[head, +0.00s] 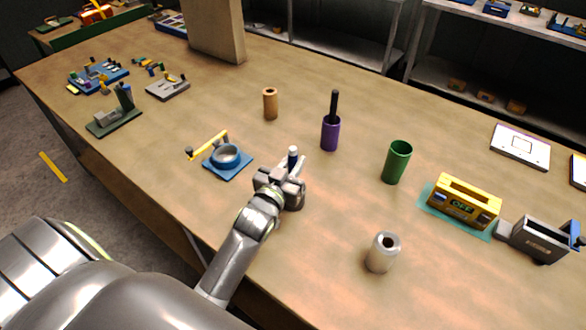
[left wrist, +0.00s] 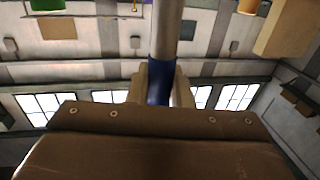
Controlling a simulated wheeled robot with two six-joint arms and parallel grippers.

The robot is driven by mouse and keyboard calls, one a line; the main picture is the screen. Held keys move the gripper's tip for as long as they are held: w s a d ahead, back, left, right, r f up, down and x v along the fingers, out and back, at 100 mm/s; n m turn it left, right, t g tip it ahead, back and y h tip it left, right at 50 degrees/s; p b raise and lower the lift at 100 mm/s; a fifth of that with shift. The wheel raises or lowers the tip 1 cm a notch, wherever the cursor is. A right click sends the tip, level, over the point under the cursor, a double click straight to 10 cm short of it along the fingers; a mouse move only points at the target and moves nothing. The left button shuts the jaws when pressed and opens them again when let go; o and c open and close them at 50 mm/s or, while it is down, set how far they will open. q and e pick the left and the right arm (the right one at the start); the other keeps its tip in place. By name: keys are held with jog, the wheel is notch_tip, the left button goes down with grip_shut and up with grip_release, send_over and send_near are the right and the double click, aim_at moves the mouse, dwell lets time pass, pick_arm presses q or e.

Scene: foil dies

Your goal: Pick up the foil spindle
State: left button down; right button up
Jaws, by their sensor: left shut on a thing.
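My left gripper (head: 281,178) is over the middle of the workbench, shut on a slim spindle. The top of this spindle (head: 292,154) shows pale grey above the jaws in the head view. In the left wrist view, the spindle (left wrist: 167,35) is a grey rod with a dark blue section between the two fingers (left wrist: 159,88). A dark round shape shows just below the jaws in the head view; I cannot tell whether it is the spindle's lower end. My right gripper is not in view.
A blue ring fixture (head: 227,160) with a yellow arm is left of the gripper. A purple holder (head: 330,134), tan cylinder (head: 270,104), green cup (head: 397,163) and silver hollow cylinder (head: 382,253) stand around. A yellow box (head: 464,203) is at right. The near bench is clear.

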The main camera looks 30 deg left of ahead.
pick_arm(q)
notch_tip(320, 180, up, 10)
dwell(0.5)
jog(key=shift+b, duration=0.35)
dwell(0.5)
